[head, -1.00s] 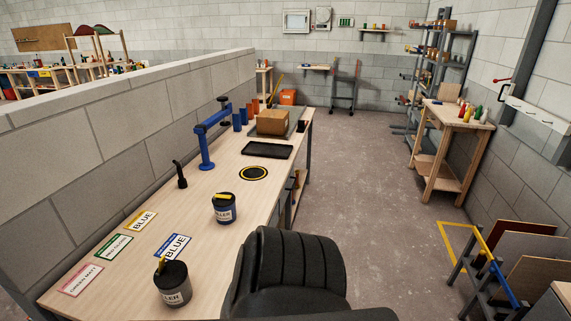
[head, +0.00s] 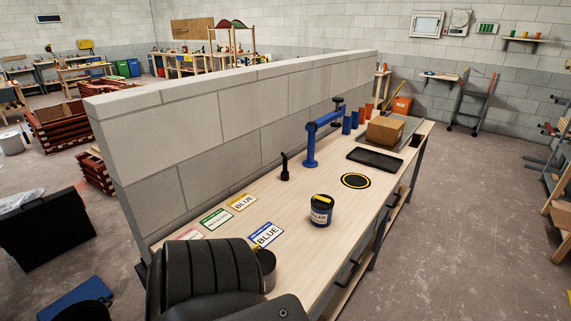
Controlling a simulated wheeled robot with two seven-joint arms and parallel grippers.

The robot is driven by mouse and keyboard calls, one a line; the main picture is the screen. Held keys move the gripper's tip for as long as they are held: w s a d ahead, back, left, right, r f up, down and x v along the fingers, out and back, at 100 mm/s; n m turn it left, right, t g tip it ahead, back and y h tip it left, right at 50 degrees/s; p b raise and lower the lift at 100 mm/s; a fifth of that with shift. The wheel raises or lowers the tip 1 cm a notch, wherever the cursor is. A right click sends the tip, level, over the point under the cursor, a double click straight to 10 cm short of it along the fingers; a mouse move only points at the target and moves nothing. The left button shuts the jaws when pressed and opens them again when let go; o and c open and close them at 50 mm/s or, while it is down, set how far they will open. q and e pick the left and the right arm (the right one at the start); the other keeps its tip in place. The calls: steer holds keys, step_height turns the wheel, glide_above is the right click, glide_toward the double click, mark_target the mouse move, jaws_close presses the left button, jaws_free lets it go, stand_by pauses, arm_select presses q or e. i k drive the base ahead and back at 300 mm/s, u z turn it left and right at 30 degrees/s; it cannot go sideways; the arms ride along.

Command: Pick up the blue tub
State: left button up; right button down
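A dark blue tub (head: 321,214) with a white label reading "...LLER" and a yellow piece on its lid stands upright on the workbench (head: 327,267), near its front edge. A second, darker tub (head: 267,268) stands nearer to me and is mostly hidden behind a black part of my arm. Two cards reading "BLUE" lie on the bench: one with a blue border (head: 266,235) and one with a yellow border (head: 242,202). Neither gripper is in view.
A black-and-yellow ring mark (head: 355,181), a black tray (head: 375,160), a cardboard box (head: 385,130) and a blue stand (head: 311,150) are further along the bench. A low block wall (head: 240,130) runs behind it.

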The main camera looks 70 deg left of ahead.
mark_target(321, 212)
steer(key=i, duration=1.7)
steer(key=u, duration=0.45)
steer(key=i, duration=1.3)
steer(key=u, duration=2.3)
